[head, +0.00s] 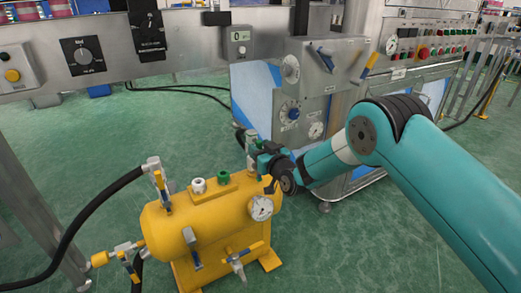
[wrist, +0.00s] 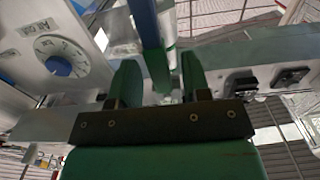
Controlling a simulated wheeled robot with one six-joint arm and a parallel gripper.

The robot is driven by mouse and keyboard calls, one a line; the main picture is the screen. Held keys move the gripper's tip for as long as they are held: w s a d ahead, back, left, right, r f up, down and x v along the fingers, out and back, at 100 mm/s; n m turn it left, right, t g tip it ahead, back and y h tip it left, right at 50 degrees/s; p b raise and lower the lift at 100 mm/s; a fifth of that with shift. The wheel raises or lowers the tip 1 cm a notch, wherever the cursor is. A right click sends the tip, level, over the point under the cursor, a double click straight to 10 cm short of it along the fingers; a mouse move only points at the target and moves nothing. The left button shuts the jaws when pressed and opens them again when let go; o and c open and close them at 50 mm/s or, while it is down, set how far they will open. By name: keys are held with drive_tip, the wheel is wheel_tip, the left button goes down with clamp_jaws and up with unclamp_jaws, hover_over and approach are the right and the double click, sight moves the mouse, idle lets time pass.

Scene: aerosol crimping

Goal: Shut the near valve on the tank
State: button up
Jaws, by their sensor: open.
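The yellow tank (head: 205,222) stands on the green floor in the head view. A valve with a yellow lever (head: 160,187) sits at its top left, another valve (head: 127,262) is at its left end, and blue-handled valves (head: 191,250) (head: 238,262) are on its front. Which one is the near valve I cannot tell. My gripper (head: 256,150) is at the tank's right end by a further fitting, partly hidden by my wrist. In the wrist view my gripper (wrist: 160,80) is open, with a blue bar (wrist: 147,28) between and beyond its fingers; contact is unclear.
A pressure gauge (head: 261,207) is on the tank's right front. A black hose (head: 95,205) runs to the left valve. A steel machine (head: 310,90) with dials stands just behind my gripper. A steel post (head: 35,210) is at left. Open floor lies at front right.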

clamp_jaws()
